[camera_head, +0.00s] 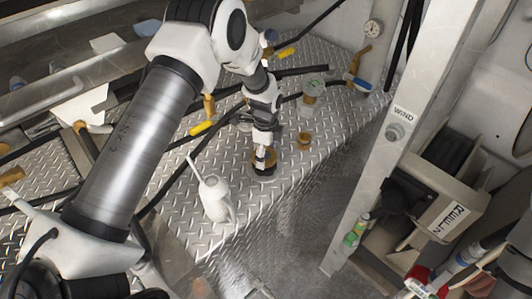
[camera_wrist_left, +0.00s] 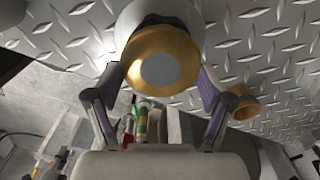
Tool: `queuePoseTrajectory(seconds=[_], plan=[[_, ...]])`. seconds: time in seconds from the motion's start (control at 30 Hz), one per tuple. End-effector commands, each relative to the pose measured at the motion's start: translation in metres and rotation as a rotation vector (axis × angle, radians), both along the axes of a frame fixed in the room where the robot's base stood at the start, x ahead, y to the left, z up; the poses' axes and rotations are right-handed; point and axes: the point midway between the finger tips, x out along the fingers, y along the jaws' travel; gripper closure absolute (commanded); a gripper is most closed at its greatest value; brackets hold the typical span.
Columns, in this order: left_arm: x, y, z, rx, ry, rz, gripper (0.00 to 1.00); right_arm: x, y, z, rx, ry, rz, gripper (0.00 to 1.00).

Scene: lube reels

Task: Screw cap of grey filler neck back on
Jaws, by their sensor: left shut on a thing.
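A brass-coloured cap (camera_wrist_left: 143,47) with a grey round face is between the fingers of my left gripper (camera_wrist_left: 160,95), which is shut on it. In the wrist view a pale grey cylindrical body (camera_wrist_left: 160,12), probably the filler neck, shows directly behind the cap. In the head view my left gripper (camera_head: 263,155) points down at the tread plate. The cap (camera_head: 260,160) shows there partly between the fingers, above a dark round base (camera_head: 264,172). I cannot tell whether the cap is threaded on. My right gripper does not show.
A second brass fitting (camera_head: 304,138) stands beside the gripper; a brass fitting also shows in the wrist view (camera_wrist_left: 242,104). A white spouted can (camera_head: 215,198) stands left of it. A metal post (camera_head: 385,130) and reel (camera_head: 440,205) stand right.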

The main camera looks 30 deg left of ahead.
Motion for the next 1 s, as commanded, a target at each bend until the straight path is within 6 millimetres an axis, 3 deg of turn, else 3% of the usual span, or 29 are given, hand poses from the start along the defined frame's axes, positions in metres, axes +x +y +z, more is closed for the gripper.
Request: queuePoseTrajectory(seconds=[0.3, 0.47, 0.5, 0.53, 1.0], plan=[[-0.0007, 0.0, -0.0006, 0.0, 0.001, -0.199, 0.57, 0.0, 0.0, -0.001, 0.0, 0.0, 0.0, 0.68], [-0.0007, 0.0, -0.0005, 0.0, 0.001, -0.213, 0.57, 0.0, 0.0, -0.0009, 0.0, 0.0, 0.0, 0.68], [-0.0006, 0.0, -0.0005, 0.0, 0.001, -0.212, 0.09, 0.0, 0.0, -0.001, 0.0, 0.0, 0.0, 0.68], [-0.0006, 0.0, -0.0005, 0.0, 0.001, -0.212, 0.0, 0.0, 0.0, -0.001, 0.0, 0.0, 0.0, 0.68], [-0.0006, 0.0, 0.0003, 0.0, 0.001, -0.21, 0.0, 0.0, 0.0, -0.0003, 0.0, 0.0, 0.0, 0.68]])
